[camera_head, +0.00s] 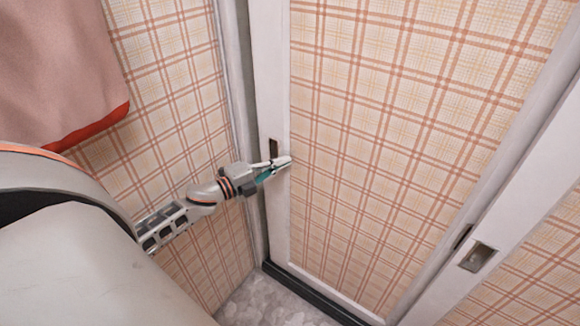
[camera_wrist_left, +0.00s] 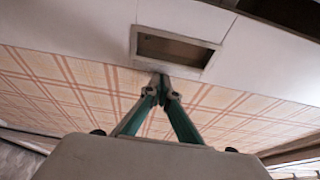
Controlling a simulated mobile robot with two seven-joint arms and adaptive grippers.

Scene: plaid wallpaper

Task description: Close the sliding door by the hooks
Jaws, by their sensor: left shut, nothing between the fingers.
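The sliding door (camera_head: 390,130) has a white frame and a plaid panel. A dark recessed pull (camera_head: 274,149) sits in its left stile; it also shows in the left wrist view as a framed rectangular recess (camera_wrist_left: 176,49). My left gripper (camera_head: 285,163) is shut and empty at the door's left stile, just beside and below the recessed pull. In the left wrist view its teal fingers (camera_wrist_left: 160,82) meet near the recess's lower rim; I cannot tell whether they touch. A second metal recessed pull (camera_head: 478,257) is in the white stile at lower right. My right gripper is not in view.
A plaid wall (camera_head: 170,60) and a pale jamb (camera_head: 232,90) stand left of the door. A pink cloth with a red edge (camera_head: 60,70) hangs at upper left. A dark track (camera_head: 310,293) runs under the door, beside the grey mottled floor (camera_head: 265,302).

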